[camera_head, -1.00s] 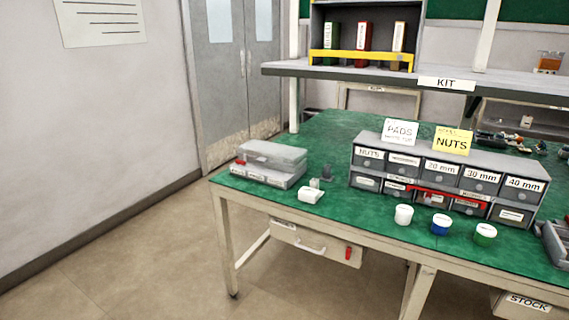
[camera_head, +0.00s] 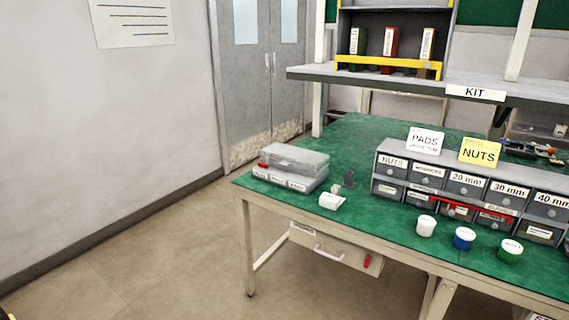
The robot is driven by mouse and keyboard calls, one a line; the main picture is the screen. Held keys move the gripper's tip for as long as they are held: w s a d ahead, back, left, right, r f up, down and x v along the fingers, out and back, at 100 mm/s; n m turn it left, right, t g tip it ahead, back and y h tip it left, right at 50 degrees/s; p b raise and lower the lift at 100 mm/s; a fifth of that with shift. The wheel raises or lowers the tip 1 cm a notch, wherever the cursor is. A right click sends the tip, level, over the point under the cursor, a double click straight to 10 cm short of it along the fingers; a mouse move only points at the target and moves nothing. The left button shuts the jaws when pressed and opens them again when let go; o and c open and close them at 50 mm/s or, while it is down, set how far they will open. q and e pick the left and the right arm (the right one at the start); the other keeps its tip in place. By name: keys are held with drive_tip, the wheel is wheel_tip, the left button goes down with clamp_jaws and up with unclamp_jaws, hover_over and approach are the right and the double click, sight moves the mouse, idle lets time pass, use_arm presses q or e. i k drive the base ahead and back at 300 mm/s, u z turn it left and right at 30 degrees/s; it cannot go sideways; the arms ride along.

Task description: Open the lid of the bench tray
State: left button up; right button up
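The bench tray (camera_head: 290,180) is a low grey box with labels on its front, at the left end of the green workbench. Its clear grey lid (camera_head: 296,157) lies over it and looks shut. A small red part (camera_head: 263,165) shows at the tray's left end. Neither gripper can be made out in the head view.
The green bench (camera_head: 345,240) has a grey drawer unit (camera_head: 447,190) right of the tray. Open floor (camera_head: 150,275) lies left.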

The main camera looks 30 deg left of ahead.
sight(276, 148)
drive_tip(key=k, duration=1.1)
drive_tip(key=u, duration=0.9)
drive_tip(key=i, duration=0.25)
drive_tip(key=u, duration=1.15)
drive_tip(key=i, duration=2.9)
drive_tip(key=z, duration=1.05)
